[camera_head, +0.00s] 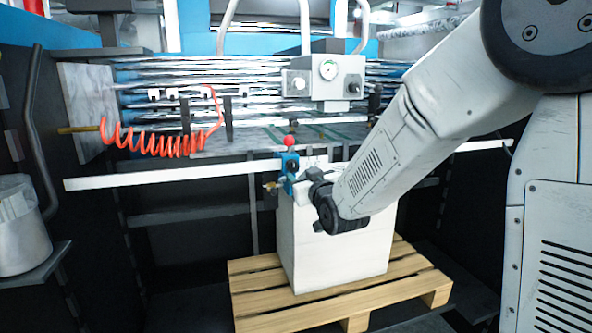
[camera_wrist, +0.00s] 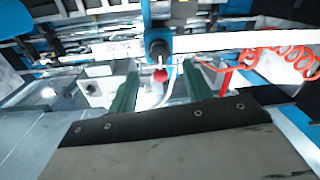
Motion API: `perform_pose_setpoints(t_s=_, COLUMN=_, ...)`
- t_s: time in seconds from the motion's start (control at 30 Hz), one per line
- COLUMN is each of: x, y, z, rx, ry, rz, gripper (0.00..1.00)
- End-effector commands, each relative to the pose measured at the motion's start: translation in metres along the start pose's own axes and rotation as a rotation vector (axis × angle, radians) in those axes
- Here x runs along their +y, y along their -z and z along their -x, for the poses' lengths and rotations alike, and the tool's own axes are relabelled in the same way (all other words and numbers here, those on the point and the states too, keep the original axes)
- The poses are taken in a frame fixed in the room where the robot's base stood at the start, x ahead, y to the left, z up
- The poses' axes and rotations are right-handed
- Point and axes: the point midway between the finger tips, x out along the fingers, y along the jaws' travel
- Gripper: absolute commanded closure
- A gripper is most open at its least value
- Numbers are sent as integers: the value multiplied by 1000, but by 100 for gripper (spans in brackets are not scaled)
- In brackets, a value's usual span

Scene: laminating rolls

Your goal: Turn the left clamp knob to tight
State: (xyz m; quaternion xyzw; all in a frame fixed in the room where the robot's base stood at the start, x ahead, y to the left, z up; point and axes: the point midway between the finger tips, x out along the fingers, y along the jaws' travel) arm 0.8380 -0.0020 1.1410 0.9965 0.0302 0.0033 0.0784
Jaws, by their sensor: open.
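A grey control box (camera_head: 327,91) with a round gauge stands behind the long white bar. A small round knob (camera_head: 298,84) is on its left side, and a dark knob (camera_head: 353,87) is on its right. I cannot tell from their look whether either is tight. My gripper (camera_wrist: 162,82) is open in the wrist view, its two dark green fingers apart with nothing gripped. Between and beyond them shows a red ball on a blue fitting (camera_wrist: 159,48). In the head view my arm reaches in from the right, ending low beside this blue fitting (camera_head: 289,170), below the box.
A long white bar (camera_head: 160,177) crosses in front of the rollers. An orange coiled hose (camera_head: 160,142) hangs at the left. A white block (camera_head: 335,255) stands on a wooden pallet (camera_head: 290,302). A white bucket (camera_head: 22,235) sits on the left shelf.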

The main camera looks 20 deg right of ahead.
Motion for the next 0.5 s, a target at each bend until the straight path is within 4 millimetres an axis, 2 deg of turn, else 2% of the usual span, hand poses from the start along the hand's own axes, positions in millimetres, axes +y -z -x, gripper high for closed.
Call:
perform_pose_setpoints(t_s=0.1, x=0, y=-1, z=-21, rx=-1, ry=0, rz=0, gripper=50)
perform_pose_setpoints(t_s=0.3, x=0, y=0, z=-49, rx=-2, ry=0, rz=-1, gripper=50)
perform_pose_setpoints(t_s=0.5, x=0, y=0, z=-60, rx=-1, ry=0, rz=-1, gripper=50)
